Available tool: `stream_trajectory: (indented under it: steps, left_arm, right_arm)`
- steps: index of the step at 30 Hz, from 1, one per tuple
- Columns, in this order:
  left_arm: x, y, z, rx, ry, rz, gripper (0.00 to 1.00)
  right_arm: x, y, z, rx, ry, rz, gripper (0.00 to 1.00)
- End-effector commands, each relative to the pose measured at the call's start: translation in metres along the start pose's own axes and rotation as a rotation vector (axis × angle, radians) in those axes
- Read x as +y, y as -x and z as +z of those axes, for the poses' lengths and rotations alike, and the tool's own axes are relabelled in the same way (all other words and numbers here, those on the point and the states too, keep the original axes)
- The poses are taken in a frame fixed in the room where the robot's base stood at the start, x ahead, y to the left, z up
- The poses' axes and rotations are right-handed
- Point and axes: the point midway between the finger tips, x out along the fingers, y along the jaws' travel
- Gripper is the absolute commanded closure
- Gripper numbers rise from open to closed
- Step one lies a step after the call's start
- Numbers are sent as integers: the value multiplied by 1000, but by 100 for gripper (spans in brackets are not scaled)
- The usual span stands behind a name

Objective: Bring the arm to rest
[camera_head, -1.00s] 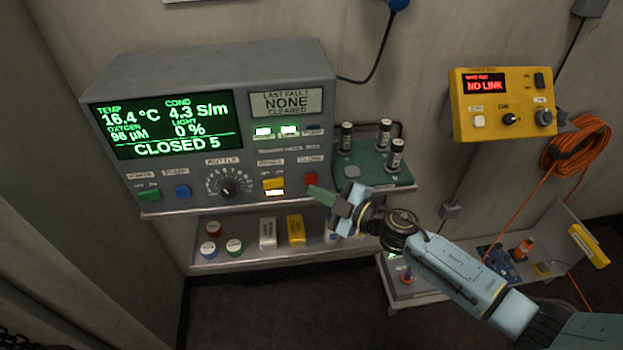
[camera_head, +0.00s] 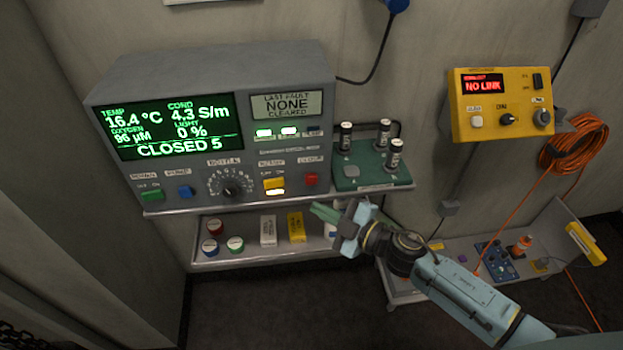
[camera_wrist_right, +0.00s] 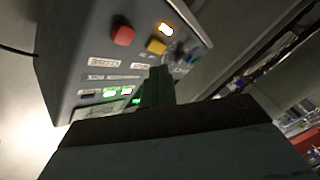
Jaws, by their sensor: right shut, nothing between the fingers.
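My right gripper (camera_head: 324,212) has green fingers, shut and empty, on a light blue arm that comes in from the lower right in the head view. It hangs in front of the lower shelf, below and just right of the red button (camera_head: 311,179) on the grey control box (camera_head: 215,66). The fingers are apart from the button. In the right wrist view the shut fingers (camera_wrist_right: 157,85) point toward the box face, with the red button (camera_wrist_right: 122,36) at upper left. The box screen (camera_head: 168,126) reads CLOSED 5. My left gripper is not in view.
A green rack (camera_head: 372,179) with dark vials stands right of the box. The lower shelf (camera_head: 250,257) holds coloured caps and white and yellow blocks. A yellow box (camera_head: 500,103) reading NO LINK is on the wall, beside an orange cable coil (camera_head: 572,142). A low bench stands at right.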

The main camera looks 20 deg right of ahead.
Motion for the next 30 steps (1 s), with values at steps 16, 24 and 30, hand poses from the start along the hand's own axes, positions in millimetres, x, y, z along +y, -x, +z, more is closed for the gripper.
stream_trajectory:
  steps: [16, 24, 30]
  left_arm:
    - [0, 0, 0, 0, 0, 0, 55]
    - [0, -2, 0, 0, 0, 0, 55]
    - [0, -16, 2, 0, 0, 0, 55]
  right_arm:
    - [0, 0, 0, 0, 0, 0, 100]
    - [-8, 2, 12, -27, -23, 1, 100]
    - [-71, 25, 96, -252, -198, 13, 100]
